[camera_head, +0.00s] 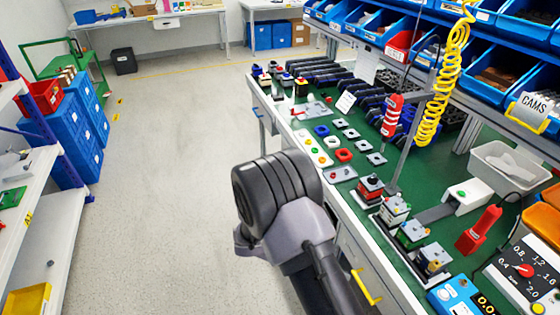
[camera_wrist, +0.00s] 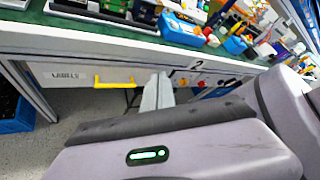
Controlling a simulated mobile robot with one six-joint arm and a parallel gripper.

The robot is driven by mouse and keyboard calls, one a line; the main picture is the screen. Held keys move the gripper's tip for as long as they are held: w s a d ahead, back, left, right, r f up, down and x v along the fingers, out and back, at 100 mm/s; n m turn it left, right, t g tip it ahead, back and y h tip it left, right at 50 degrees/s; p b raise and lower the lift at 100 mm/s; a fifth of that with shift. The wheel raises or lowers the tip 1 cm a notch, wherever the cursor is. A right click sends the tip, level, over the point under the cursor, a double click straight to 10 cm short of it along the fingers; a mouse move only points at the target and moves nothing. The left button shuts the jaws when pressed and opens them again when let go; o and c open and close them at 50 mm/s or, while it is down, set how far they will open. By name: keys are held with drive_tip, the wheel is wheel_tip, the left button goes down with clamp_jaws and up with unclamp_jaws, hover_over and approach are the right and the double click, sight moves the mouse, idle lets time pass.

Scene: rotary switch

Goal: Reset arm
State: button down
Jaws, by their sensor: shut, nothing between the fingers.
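My arm (camera_head: 285,215) rises in the middle of the head view, its dark rounded joint in front of the workbench's left edge. My gripper's fingers are not seen in the head view. In the wrist view my gripper (camera_wrist: 157,92) shows as two pale fingers close together, shut and empty, pointing toward the bench front and touching nothing that I can see. A grey part of my arm with a lit green strip fills the lower wrist view. A dial box (camera_head: 525,268) with a red knob and a number scale stands at the lower right of the head view.
The green-topped workbench (camera_head: 330,188) holds several switches and button parts. Blue bins (camera_head: 490,75) and a yellow coiled hose (camera_head: 440,80) are above it. A drawer with a yellow handle (camera_wrist: 114,82) faces the wrist view. A shelf (camera_head: 45,210) stands left; the floor (camera_head: 180,160) between is clear.

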drive_tip(key=s+a+r+m+t+y, duration=0.2)
drive_tip(key=s+r+m+y, duration=0.2)
drive_tip(key=r+m, duration=0.4)
drive_tip(key=s+a+r+m+t+y, duration=0.2)
drive_tip(key=r+m+y, duration=0.4)
drive_tip(key=r+m, duration=0.3)
drive_tip(key=s+a+r+m+t+y, duration=0.1)
drive_tip(key=s+r+m+t+y, duration=0.3)
drive_tip(key=r+m, duration=0.5)
drive_tip(key=s+m, duration=0.2)
drive_tip(key=shift+s+a+r+y, duration=0.15)
drive_tip(key=shift+s+a+y, duration=0.15)
drive_tip(key=shift+a+y, duration=0.1)
